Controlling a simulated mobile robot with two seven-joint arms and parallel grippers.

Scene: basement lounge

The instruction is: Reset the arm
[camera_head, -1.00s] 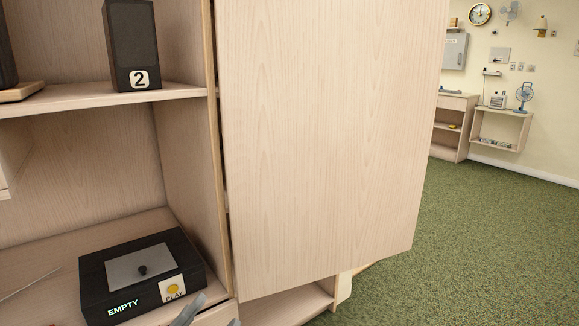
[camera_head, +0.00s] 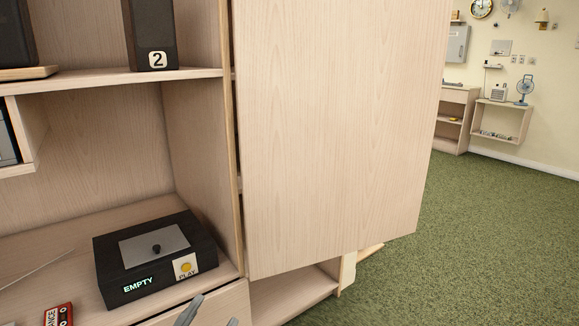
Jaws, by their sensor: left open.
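My left gripper (camera_head: 207,312) shows only its finger ends at the bottom edge of the head view. The two grey fingers are apart with nothing visible between them. It is just below and to the right of a black player box (camera_head: 155,258) on the cabinet shelf. The box has a grey lid plate with a black knob, a lit "EMPTY" label and a yellow PLAY button (camera_head: 186,268). The rest of the left arm is out of the picture. My right gripper is not in view.
An open wooden door (camera_head: 335,130) stands at the right of the cabinet. A red cassette (camera_head: 58,315) lies at the lower left. A black speaker (camera_head: 152,35) marked 2 is on the upper shelf (camera_head: 110,78). Green carpet (camera_head: 480,240) is clear at the right.

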